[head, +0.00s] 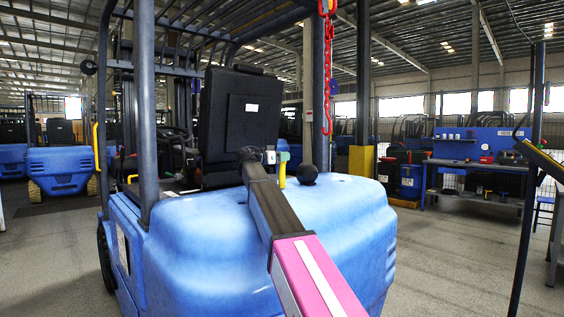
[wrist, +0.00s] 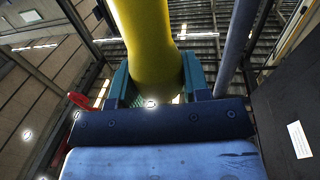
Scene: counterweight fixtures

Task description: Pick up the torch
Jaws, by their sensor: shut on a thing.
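The torch (head: 283,171) is a yellow upright cylinder at the rear top of the blue forklift, in the middle of the head view. My gripper (head: 281,155) is around its upper part. In the wrist view the yellow torch (wrist: 146,42) stands between the teal fingers of my gripper (wrist: 155,88), which are shut on it. The torch's lower end appears at the counterweight's top; I cannot tell whether it touches. My arm hides part of the area to the left of it.
A black seat (head: 240,115) stands close behind left. A red chain (head: 327,70) hangs near a blue post. A blue workbench (head: 475,163) stands at the far right.

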